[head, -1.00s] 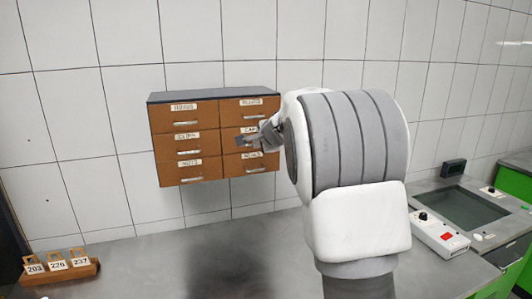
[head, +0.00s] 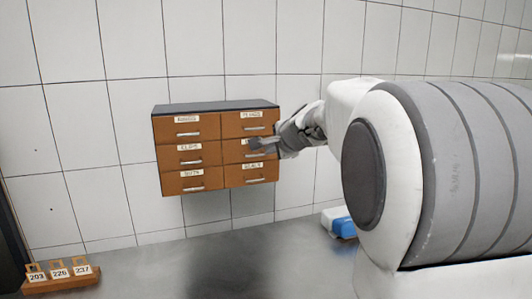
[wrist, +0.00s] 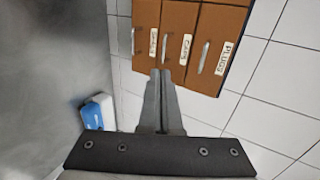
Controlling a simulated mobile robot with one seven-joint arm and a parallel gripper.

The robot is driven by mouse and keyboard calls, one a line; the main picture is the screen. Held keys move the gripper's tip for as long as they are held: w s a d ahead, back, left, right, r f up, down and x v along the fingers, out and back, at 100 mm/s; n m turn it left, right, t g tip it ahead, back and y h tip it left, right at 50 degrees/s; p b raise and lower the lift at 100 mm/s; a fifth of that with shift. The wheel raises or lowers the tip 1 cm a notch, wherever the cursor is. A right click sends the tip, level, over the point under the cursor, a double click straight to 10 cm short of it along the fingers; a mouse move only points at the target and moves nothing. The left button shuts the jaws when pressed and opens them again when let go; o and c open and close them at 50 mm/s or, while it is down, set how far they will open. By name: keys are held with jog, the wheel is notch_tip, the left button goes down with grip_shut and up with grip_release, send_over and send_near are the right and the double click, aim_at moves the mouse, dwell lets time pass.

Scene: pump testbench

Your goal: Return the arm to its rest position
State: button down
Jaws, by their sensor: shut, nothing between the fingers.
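My gripper (head: 256,143) is in front of the right column of a wall-mounted drawer cabinet (head: 187,128), at its middle drawer. Its fingers are together and hold nothing. In the wrist view my gripper (wrist: 161,74) points at the cabinet (wrist: 177,15), with the fingertips over the lower edge of the right-column drawers. I cannot tell whether the fingertips touch the drawer front. The arm reaches in from the right of the head view and its large joint covers much of that side. All the drawers appear shut.
A blue and white object (head: 339,223) lies on the grey counter (head: 225,260) below the arm; it also shows in the wrist view (wrist: 97,112). A wooden rack with numbered tags (head: 62,276) stands at the left. The counter's middle is clear.

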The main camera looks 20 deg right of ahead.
jog(key=s+a+f+n+g+y, duration=0.1)
jog(key=s+a+n, duration=0.25)
jog(key=s, duration=0.25)
jog(key=s+a+n+g+y, duration=0.1)
jog(key=s+a+n, duration=0.25)
jog(key=s, duration=0.25)
jog(key=s+a+f+n+g, duration=0.1)
jog(key=s+f+n, duration=0.2)
jog(key=s, duration=0.5)
jog(key=s+a+f+n+g+h, duration=0.1)
jog(key=s+f+n, duration=0.3)
jog(key=s, duration=0.4)
jog(key=s+a+f+n+g+h, duration=0.1)
jog(key=s+f+n+g, duration=0.1)
jog(key=s+f, duration=0.3)
jog(key=s+n, duration=0.1)
jog(key=s, duration=0.2)
jog(key=shift+s+a+n+g, duration=0.25)
jog(key=shift+a+n+g, duration=0.15)
